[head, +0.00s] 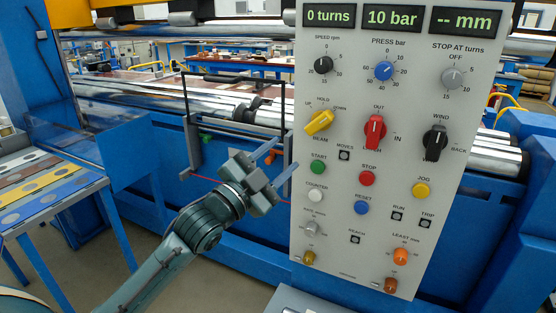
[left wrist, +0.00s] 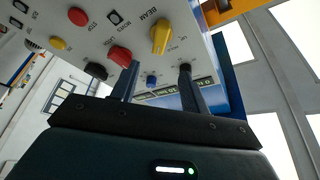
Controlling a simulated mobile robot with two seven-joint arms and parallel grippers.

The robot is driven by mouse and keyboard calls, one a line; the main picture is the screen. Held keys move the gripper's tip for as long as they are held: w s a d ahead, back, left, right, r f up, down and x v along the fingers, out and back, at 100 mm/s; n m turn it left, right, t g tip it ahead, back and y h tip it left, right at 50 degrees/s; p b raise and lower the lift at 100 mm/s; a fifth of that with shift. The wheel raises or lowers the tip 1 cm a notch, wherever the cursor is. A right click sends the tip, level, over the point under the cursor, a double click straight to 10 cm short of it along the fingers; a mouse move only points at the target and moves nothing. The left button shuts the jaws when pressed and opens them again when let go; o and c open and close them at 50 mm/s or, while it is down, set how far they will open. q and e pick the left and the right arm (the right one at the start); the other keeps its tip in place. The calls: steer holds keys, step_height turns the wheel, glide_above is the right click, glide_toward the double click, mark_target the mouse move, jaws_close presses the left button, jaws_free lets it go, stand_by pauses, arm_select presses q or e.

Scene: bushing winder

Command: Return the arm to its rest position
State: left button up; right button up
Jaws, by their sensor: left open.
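My left gripper (head: 284,155) is open, with nothing between its fingers. In the head view it is by the left edge of the grey control panel (head: 335,225), level with the green START button (head: 318,167). My left arm reaches up to it from the lower left. In the left wrist view the two fingers of the left gripper (left wrist: 157,76) are spread apart, and the panel with its yellow BEAM knob (left wrist: 160,37) and red knob (left wrist: 120,56) is beyond them. I cannot tell whether a fingertip touches the panel. My right gripper is not in view.
The panel's displays (head: 392,18) read 0 turns, 10 bar and -- mm. Behind are the winder's steel rollers (head: 135,93) and blue frame (head: 215,253). A blue table (head: 75,208) with coloured strips stands at the left. Grey floor shows around my arm.

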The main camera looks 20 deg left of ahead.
arm_select(q)
steer(key=s+d+f+n+g+y+p, duration=0.1)
steer(key=s+d+f+n+g, duration=0.15)
steer(key=f, duration=0.65)
steer(key=s+d+f+n+g+y+p, duration=0.1)
steer(key=s+f+n+g, duration=0.2)
steer(key=f, duration=0.6)
steer(key=s+d+f+n+g, duration=0.2)
steer(key=s+f, duration=0.6)
steer(key=s+d+f+n+g+y+p, duration=0.1)
steer(key=s+d+f+n+g, duration=0.1)
steer(key=s+f, duration=0.6)
steer(key=shift+s+d+n+y, duration=0.3)
steer(key=shift+s+d+n, duration=0.15)
steer(key=shift+s, duration=0.35)
